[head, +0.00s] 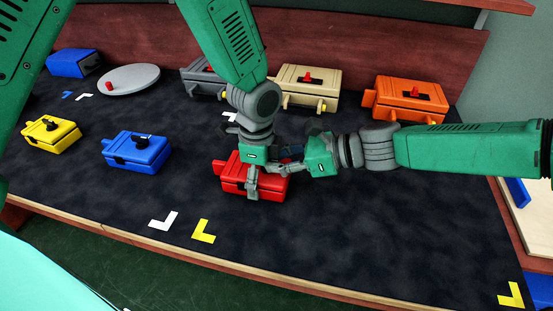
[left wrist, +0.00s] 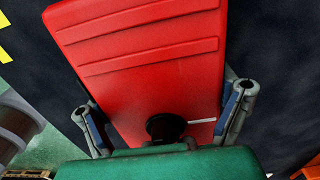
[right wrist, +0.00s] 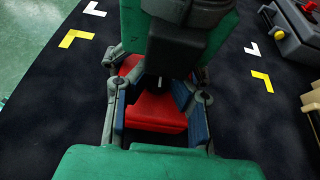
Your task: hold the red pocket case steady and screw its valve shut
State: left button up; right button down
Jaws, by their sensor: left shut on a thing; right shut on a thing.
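The red pocket case (head: 235,170) lies on the dark mat, partly hidden by my grippers. In the left wrist view its ribbed red face (left wrist: 150,60) fills the middle, with the round black valve knob (left wrist: 165,127) low on it. My left gripper (head: 254,182) comes from above, its fingers on opposite sides of the case. My right gripper (head: 285,155) comes from the right, at the case's far right part. In the right wrist view its fingers (right wrist: 158,115) flank a red part of the case; the contact is partly hidden by my left gripper.
A blue case (head: 137,150) and a yellow case (head: 50,134) stand to the left. A grey disc (head: 128,79), a tan case (head: 308,82) and an orange case (head: 410,98) stand along the back. The mat's front right is clear, with corner marks (head: 511,296) near the edge.

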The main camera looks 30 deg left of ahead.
jog(key=shift+w+a+n+g+h, duration=0.1)
jog(key=shift+w+n+g+h, duration=0.15)
jog(key=shift+n+g, duration=0.35)
jog(key=shift+w+a+f+n+g+h, duration=0.1)
jog(key=shift+n+g+h, duration=0.25)
jog(key=shift+n+g, duration=0.2)
jog(key=shift+w+a+n+g+h, duration=0.1)
jog(key=shift+n+g+h, duration=0.2)
jog(key=shift+n+g, duration=0.2)
jog(key=shift+n+g+h, duration=0.3)
jog(key=shift+n+g, duration=0.15)
jog(key=c, duration=1.6)
grip_release()
jog(key=shift+s+d, duration=0.1)
jog(key=shift+c, duration=0.2)
jog(key=shift+d, duration=0.1)
